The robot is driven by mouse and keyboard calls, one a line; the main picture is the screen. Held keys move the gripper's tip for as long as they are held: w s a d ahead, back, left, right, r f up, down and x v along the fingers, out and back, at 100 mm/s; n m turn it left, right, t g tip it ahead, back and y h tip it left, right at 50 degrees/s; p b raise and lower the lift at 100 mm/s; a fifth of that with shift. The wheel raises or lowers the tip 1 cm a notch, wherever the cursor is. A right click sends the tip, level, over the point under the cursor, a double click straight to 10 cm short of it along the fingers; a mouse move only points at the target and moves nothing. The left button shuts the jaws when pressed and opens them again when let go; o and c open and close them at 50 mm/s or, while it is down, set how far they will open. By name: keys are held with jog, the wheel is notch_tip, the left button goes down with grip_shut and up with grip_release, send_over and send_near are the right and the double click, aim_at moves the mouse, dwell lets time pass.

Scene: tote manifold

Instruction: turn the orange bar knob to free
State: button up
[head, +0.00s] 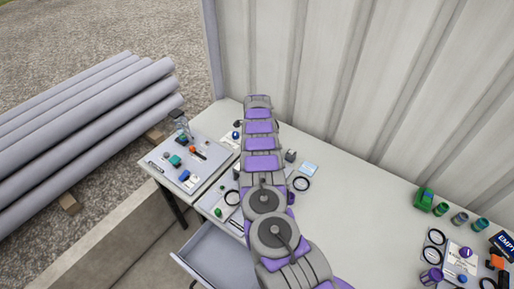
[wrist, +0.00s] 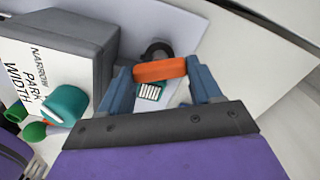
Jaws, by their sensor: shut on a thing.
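The orange bar knob (wrist: 158,70) lies between the two blue fingers of my gripper (wrist: 160,72) in the wrist view. The gripper is shut on it, one finger at each end of the bar. The bar runs nearly level across the picture. A dark grey ring-shaped part (wrist: 157,50) shows just behind it, and a small teal piece with white stripes (wrist: 149,92) shows below it. In the head view my gripper and this knob are hidden behind my arm.
In the wrist view, a grey box (wrist: 75,35), a "NARROW PARK WIDTH" label (wrist: 22,70) and a teal knob (wrist: 65,105) are left of my gripper. In the head view, a panel (head: 205,140) stands left of my arm; the table right of it (head: 355,205) is largely clear.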

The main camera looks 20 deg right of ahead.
jog(key=m, duration=0.2)
jog(key=m+b, duration=0.1)
jog(key=m, duration=0.2)
jog(key=shift+w+a+r+m, duration=0.1)
jog(key=shift+w+a+m, duration=0.1)
jog(key=shift+m, duration=0.1)
dwell(0.5)
jog(key=o, duration=0.9)
jog(key=shift+w, duration=0.1)
jog(key=shift+o, duration=0.8)
notch_tip(320, 180, up, 17)
jog(key=p, duration=0.1)
jog(key=shift+p, duration=0.35)
